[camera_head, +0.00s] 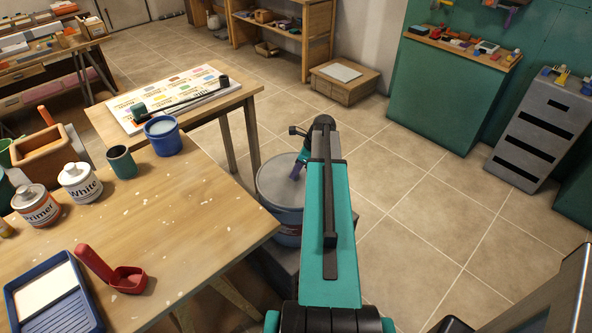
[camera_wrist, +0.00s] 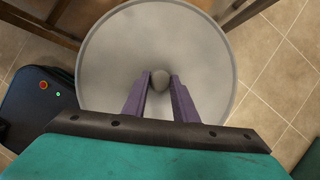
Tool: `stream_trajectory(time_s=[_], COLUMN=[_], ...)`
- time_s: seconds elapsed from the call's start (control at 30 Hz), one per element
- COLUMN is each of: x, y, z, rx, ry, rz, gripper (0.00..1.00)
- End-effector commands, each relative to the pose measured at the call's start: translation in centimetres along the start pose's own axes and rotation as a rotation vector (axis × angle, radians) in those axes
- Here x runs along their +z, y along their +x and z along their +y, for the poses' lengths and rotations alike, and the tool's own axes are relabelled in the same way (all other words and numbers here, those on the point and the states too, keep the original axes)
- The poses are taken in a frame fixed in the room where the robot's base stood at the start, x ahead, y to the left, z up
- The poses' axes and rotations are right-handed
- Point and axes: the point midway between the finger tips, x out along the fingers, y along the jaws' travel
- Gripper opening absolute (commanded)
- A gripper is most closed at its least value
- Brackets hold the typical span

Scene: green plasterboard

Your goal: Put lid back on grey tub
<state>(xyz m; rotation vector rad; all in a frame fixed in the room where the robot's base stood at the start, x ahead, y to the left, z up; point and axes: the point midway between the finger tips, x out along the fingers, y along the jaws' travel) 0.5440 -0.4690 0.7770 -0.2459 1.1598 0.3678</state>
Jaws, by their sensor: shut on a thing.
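My gripper (camera_head: 298,171) reaches down to the lid. Its two purple fingers (camera_wrist: 160,84) are shut on the knob, one on each side. My arm hides the right part of the tub and lid. I cannot tell whether the lid is fully seated on the rim. The tub's opening is hidden beneath the lid.
The workbench (camera_head: 180,230) stands close on the left, with paint cans, a blue tray (camera_head: 85,305) and a red scoop (camera_head: 125,279). A smaller table (camera_head: 222,105) with a colour chart is behind. The tiled floor (camera_head: 420,200) to the right is clear.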

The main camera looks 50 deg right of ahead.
Motion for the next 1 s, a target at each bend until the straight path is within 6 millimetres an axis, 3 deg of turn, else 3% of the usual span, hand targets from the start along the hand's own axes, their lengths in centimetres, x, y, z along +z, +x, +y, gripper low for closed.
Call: stream_trajectory(time_s=[0.17, 0.2, 0.33, 0.53, 0.67, 1.0], x=[0.01, 0.01, 0.02, 0.01, 0.0, 0.05], y=[0.0, 0.0, 0.0, 0.01, 0.02, -0.1], z=[0.0, 0.0, 0.01, 0.01, 0.01, 0.01], rx=[0.0, 0.0, 0.0, 0.0, 0.0, 0.0], ry=[0.0, 0.0, 0.0, 0.0, 0.0, 0.0], rz=[0.0, 0.0, 0.0, 0.0, 0.0, 0.0], gripper=[0.01, 0.27, 0.47, 0.47, 0.66, 0.66])
